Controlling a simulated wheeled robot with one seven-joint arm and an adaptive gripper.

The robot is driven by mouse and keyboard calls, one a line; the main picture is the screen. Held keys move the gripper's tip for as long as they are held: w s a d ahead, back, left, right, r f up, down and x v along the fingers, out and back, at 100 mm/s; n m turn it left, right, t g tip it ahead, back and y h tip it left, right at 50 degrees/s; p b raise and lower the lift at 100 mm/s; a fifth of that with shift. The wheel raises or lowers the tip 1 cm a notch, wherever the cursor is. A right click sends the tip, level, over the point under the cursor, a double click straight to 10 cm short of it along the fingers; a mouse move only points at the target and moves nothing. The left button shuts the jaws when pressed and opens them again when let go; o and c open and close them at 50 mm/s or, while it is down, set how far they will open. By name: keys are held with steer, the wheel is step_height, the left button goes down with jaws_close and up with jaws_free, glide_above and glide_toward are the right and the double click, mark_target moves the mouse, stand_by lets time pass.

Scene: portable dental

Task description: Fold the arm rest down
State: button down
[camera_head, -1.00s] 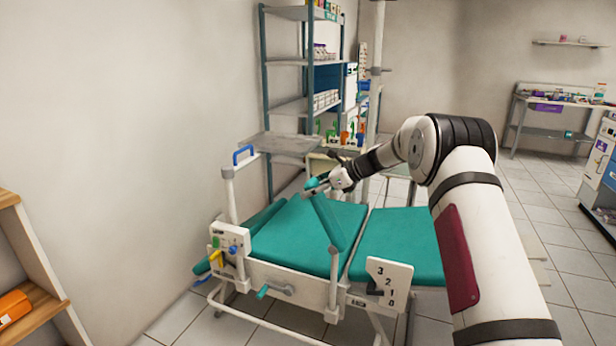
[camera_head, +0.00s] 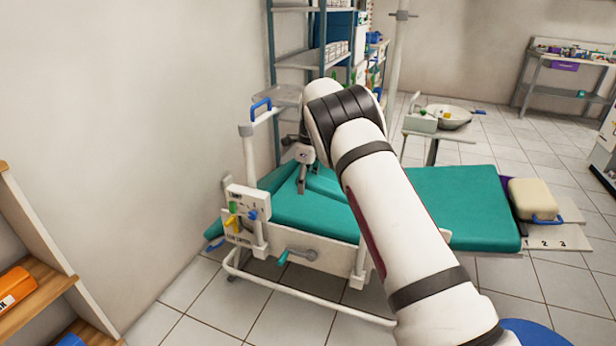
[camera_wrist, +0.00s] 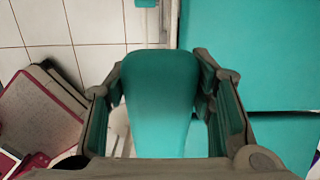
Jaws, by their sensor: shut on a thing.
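The arm rest is a long teal pad, seen end-on in the wrist view (camera_wrist: 160,100). My gripper (camera_wrist: 153,80) has one finger on each side of it and is shut on it. In the head view my gripper (camera_head: 302,186) points down over the left part of the teal dental chair (camera_head: 455,205). My own arm crosses in front there and hides much of the arm rest, so its exact tilt cannot be told in that view.
A white post with a blue handle (camera_head: 261,107) and a control box (camera_head: 247,203) stand at the chair's left end. A teal crank (camera_head: 296,255) is on the near side. A shelf rack (camera_head: 300,60) stands behind. A wooden shelf (camera_head: 40,295) is at the left.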

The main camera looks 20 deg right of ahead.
steer(key=shift+w+a+f+g+h+b, duration=0.15)
steer(key=shift+f+g+h+b, duration=0.25)
steer(key=shift+f+b, duration=0.45)
steer(key=shift+a+f+g+h+b, duration=0.1)
steer(key=shift+f+g+h+b, duration=0.3)
steer(key=shift+f, duration=0.75)
steer(key=c, duration=0.7)
jaws_free()
steer(key=shift+w+a+r, duration=0.15)
steer(key=shift+r, duration=1.75)
steer(key=shift+w+a+r, duration=0.1)
steer(key=shift+a+r, duration=0.05)
steer(key=shift+r, duration=1.7)
